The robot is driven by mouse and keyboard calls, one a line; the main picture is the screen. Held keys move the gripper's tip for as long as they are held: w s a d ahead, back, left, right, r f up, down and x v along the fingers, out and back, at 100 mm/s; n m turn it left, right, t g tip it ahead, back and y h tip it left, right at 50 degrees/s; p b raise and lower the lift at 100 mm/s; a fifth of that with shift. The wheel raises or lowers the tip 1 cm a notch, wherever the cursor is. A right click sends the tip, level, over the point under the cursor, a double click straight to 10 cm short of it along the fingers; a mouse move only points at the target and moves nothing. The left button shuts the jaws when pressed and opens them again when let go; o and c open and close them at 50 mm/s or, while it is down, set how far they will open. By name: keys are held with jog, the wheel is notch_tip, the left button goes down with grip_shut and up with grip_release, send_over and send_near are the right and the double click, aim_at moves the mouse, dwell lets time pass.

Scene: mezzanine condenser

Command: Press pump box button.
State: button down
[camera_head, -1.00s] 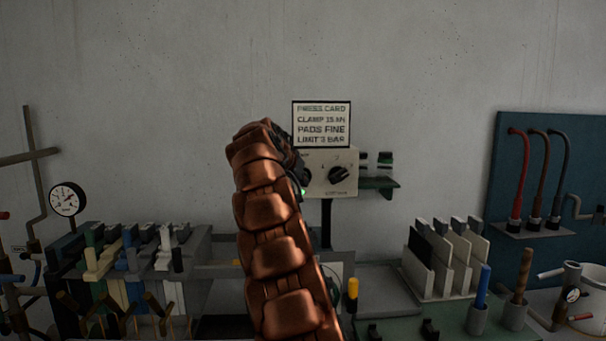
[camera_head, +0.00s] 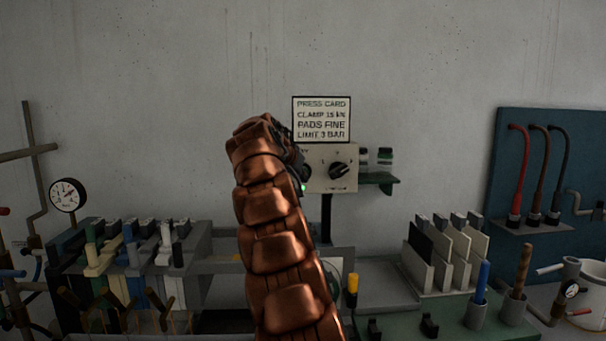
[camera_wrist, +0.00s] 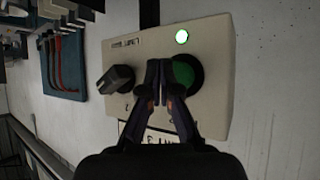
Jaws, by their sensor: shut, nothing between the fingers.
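The pump box is a cream box (camera_head: 322,182) on the wall in the head view, partly hidden behind my arm. In the wrist view the box (camera_wrist: 213,98) fills the middle and appears turned. In the head view the button is hidden by my arm and gripper; the knob (camera_head: 338,170) shows.
A press card sign (camera_head: 321,119) is above the box, and a small green shelf (camera_head: 378,180) with small jars is to its right. A blue hose panel (camera_head: 560,190) stands at right. A pressure gauge (camera_head: 67,194) and a rack of handles (camera_head: 130,260) stand at left.

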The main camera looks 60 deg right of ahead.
jog(key=shift+w+d, duration=0.1)
jog(key=shift+d, duration=0.05)
dwell(0.3)
jog(key=shift+w+d+p, duration=0.15)
jog(key=shift+d+p, duration=0.1)
jog(key=shift+p, duration=0.1)
jog(key=shift+w+d+p, duration=0.4)
jog(key=shift+d+p, duration=0.05)
jog(key=shift+p, duration=0.1)
dwell(0.9)
jog(key=shift+a, duration=0.1)
jog(key=shift+s+a+b, duration=0.65)
jog(key=shift+a+b, duration=0.1)
jog(key=shift+b, duration=0.35)
